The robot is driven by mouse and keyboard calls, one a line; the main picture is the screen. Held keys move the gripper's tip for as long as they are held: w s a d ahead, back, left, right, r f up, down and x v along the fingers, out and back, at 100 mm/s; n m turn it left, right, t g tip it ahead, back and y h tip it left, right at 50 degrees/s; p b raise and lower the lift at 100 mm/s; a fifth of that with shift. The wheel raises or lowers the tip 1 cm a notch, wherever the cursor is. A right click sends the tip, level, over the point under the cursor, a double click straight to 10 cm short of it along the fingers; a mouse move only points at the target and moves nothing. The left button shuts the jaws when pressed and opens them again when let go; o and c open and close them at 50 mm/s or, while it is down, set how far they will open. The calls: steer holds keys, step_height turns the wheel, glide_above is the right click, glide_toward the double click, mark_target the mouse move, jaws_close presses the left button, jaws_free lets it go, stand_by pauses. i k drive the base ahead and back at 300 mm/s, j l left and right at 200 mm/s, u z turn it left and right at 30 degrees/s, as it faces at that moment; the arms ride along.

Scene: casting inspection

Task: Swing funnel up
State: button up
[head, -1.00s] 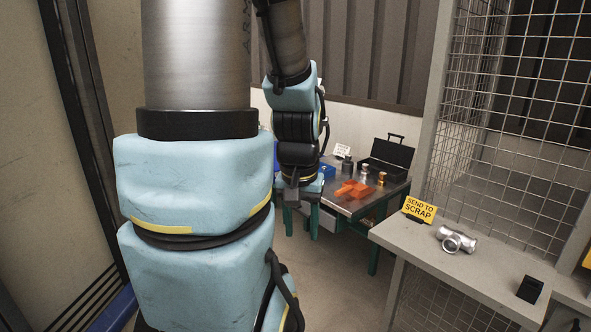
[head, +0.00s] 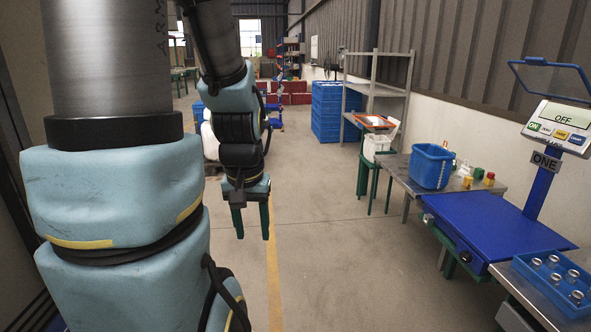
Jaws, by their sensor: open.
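I cannot make out a funnel in the head view. My gripper (head: 251,221) hangs pointing down at the end of my arm, left of the middle of the picture. Its two dark green fingers are apart with nothing between them. It is over open floor, well to the left of the benches, and touches nothing.
A blue bucket (head: 431,167) stands on a bench behind. Blue crates (head: 332,112) are stacked farther back. The middle floor is clear.

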mark_target(378, 124)
steer(key=i+u, duration=0.1)
steer(key=i, duration=1.8)
steer(key=i+j+z, duration=0.2)
steer(key=i+z, duration=0.3)
steer(key=i, duration=0.2)
steer(key=i+j+z, duration=0.45)
steer(key=i, duration=0.2)
steer(key=i+j+z, duration=1)
steer(key=j, duration=0.45)
steer(key=j+z, duration=0.25)
steer(key=j, duration=0.6)
steer(key=j+z, duration=0.25)
steer(key=j, duration=0.55)
steer(key=i+j, duration=0.15)
steer(key=i, duration=0.4)
steer(key=i+j+z, duration=0.1)
steer(key=i, duration=0.45)
steer(key=i+j, duration=0.2)
steer(key=i, duration=0.3)
